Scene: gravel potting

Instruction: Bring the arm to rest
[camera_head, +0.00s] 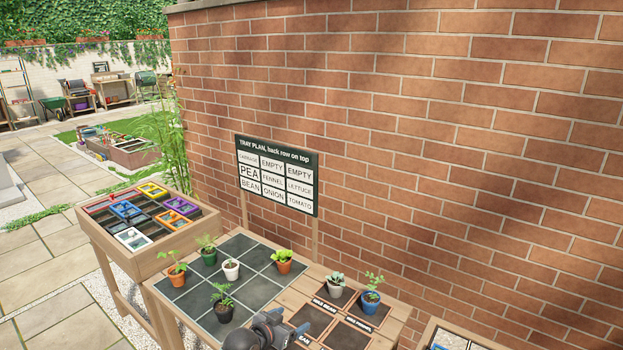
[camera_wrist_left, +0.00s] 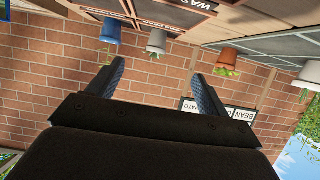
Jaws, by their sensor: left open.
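My left gripper (camera_head: 276,328) shows at the bottom edge of the head view, over the front of the potting table. In the left wrist view its two fingers (camera_wrist_left: 157,70) stand apart with nothing between them. The dark gridded tray (camera_head: 262,293) holds several potted seedlings: a terracotta pot (camera_head: 177,277), a green pot (camera_head: 208,257), a white pot (camera_head: 231,272), an orange pot (camera_head: 283,267) and a black pot (camera_head: 223,312). A white pot (camera_head: 334,290) and a blue pot (camera_head: 370,301) stand on labelled squares to the right. My right gripper is out of view.
A tray plan sign (camera_head: 277,175) stands behind the table, before a brick wall (camera_head: 420,130). A raised wooden box (camera_head: 150,262) with coloured compartments stands at left. Another wooden-edged tray (camera_head: 450,340) shows at bottom right. Paving (camera_head: 40,270) is open at far left.

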